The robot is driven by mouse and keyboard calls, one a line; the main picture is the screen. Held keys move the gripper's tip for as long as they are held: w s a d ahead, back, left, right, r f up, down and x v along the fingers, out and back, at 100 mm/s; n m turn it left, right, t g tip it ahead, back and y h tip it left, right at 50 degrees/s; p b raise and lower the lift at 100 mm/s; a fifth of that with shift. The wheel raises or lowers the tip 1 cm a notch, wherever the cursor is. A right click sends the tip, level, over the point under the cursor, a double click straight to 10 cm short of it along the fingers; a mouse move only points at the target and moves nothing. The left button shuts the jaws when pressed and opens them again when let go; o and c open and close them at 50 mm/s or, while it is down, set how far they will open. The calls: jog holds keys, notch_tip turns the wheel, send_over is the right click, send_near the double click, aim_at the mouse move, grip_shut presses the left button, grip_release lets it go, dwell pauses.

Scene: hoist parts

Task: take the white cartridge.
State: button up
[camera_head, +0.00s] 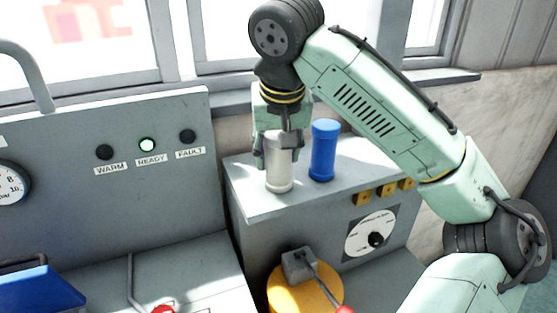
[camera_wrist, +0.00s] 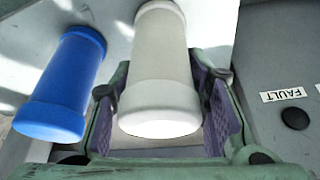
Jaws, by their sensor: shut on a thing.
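The white cartridge (camera_head: 279,165) is an upright cylinder on the top of the grey cabinet (camera_head: 240,202). My gripper (camera_head: 279,148) comes down from above, with its fingers on both sides of the cartridge's upper part. In the wrist view the white cartridge (camera_wrist: 162,75) lies between the pads of my gripper (camera_wrist: 160,110), which is shut on it. In the head view the cartridge's base is at the cabinet top; I cannot tell whether it touches.
A blue cartridge (camera_head: 324,150) stands close to the right of the white one; it also shows in the wrist view (camera_wrist: 62,85). At left is a grey panel (camera_head: 60,165) with WARM, READY and FAULT lamps; READY (camera_head: 148,145) is lit. A yellow drum (camera_head: 290,290) with a lever sits below.

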jog(key=c, duration=0.6)
